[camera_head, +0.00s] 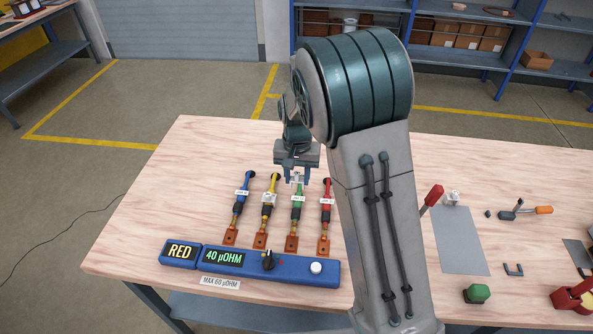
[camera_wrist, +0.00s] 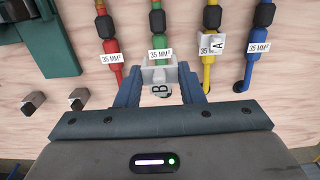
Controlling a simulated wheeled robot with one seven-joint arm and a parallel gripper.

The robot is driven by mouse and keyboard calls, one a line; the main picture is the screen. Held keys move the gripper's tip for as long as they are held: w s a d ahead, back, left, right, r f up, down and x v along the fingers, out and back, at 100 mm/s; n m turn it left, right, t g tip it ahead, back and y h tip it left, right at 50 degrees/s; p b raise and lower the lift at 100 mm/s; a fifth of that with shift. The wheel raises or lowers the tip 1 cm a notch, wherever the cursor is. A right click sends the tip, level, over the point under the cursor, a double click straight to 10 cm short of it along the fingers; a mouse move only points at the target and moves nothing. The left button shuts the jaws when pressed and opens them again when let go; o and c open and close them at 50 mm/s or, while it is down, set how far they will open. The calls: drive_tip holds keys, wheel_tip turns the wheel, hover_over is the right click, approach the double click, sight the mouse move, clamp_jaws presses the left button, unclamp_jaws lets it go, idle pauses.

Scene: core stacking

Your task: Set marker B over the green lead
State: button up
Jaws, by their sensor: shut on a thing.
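Marker B (camera_wrist: 160,91), a small pale grey block with a "B" tag, is between the fingers of my gripper (camera_wrist: 164,90), which is shut on it. In the wrist view the marker lies in line with the green lead (camera_wrist: 158,42), at the end of its "35 MM²" label; I cannot tell whether it touches the lead. In the head view my gripper (camera_head: 297,173) is at the far end of the green lead (camera_head: 296,212). Marker A (camera_wrist: 216,44) sits on the yellow lead (camera_wrist: 208,70), which also shows in the head view (camera_head: 272,184).
The red lead (camera_wrist: 110,48) and blue lead (camera_wrist: 257,42) run on either side. A blue meter (camera_head: 250,264) reading "RED" and "40 µOHM" stands at the near ends. A grey mat (camera_head: 460,240) and tools lie to the right. The table's left part is clear.

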drive_tip(key=shift+f, duration=0.15)
drive_tip(key=b, duration=0.4)
hover_over(297, 203)
drive_tip(key=shift+f, duration=2.8)
drive_tip(key=shift+f+b, duration=1.55)
drive_tip(key=shift+f, duration=0.2)
drive_tip(key=o, duration=1)
drive_tip(key=shift+o, duration=0.2)
wheel_tip(297, 203, up, 14)
drive_tip(key=shift+f+b, duration=0.1)
drive_tip(key=shift+b, duration=0.25)
drive_tip(key=shift+s+d, duration=0.1)
